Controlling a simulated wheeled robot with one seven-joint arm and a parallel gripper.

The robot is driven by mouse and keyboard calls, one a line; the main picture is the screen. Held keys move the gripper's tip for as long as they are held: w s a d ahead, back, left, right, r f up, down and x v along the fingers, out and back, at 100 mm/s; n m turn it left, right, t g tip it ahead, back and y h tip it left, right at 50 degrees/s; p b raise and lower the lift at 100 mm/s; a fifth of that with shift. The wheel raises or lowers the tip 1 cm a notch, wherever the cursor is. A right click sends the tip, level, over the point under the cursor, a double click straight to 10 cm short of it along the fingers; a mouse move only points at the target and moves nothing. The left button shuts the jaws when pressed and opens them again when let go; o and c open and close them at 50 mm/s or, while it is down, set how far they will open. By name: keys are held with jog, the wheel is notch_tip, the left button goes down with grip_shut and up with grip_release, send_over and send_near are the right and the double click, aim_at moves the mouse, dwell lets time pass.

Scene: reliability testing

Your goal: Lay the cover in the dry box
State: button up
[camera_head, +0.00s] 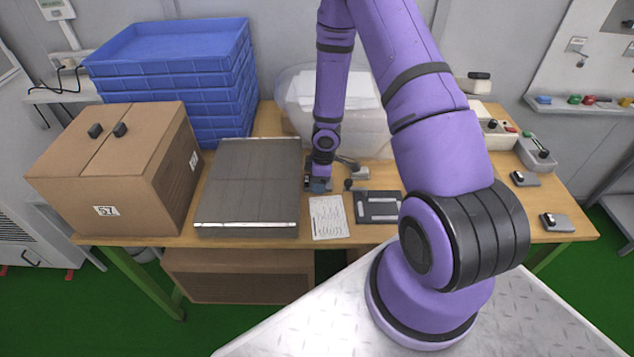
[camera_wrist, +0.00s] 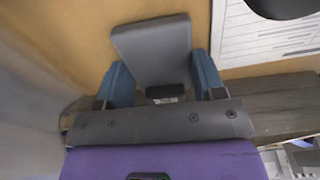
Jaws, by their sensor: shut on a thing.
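My gripper (camera_head: 318,186) is low over the table, just right of the large grey flat slab. In the wrist view its blue fingers (camera_wrist: 163,84) are shut on a small grey plate with a black block, which I take to be the cover (camera_wrist: 153,45). The plate's broad part sticks out beyond the fingers, over the wooden surface. I cannot tell whether it touches the table. In the head view the gripper mostly hides it. A large translucent bin (camera_head: 370,134), perhaps the dry box, stands behind the arm, which partly hides it.
The grey slab (camera_head: 250,185) and a cardboard box (camera_head: 105,190) fill the left side. Blue stacked trays (camera_head: 175,50) stand behind. A printed sheet (camera_head: 328,218) and a dark panel (camera_head: 375,197) lie in front of my gripper. Small grey pieces (camera_head: 557,223) lie at right.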

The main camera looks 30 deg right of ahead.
jog(key=shift+r, duration=0.1)
notch_tip(320, 180, up, 10)
dwell(1.0)
jog(key=w+a+m, duration=0.2)
jog(key=m, duration=0.1)
jog(key=w+a+m, duration=0.2)
jog(key=a+m, duration=0.1)
jog(key=w+a+m+h, duration=0.1)
jog(key=w+a+m, duration=0.1)
jog(key=m, duration=0.1)
jog(key=shift+w+a+r, duration=0.25)
jog(key=shift+w+a, duration=0.1)
jog(key=shift+w, duration=0.05)
jog(key=shift+w+a+r+m+t, duration=0.15)
jog(key=shift+w+a+m, duration=0.2)
jog(key=shift+m, duration=0.2)
jog(key=shift+w+a+f+m+t, duration=0.1)
jog(key=shift+w+a+m+t, duration=0.1)
jog(key=shift+a+m, duration=0.3)
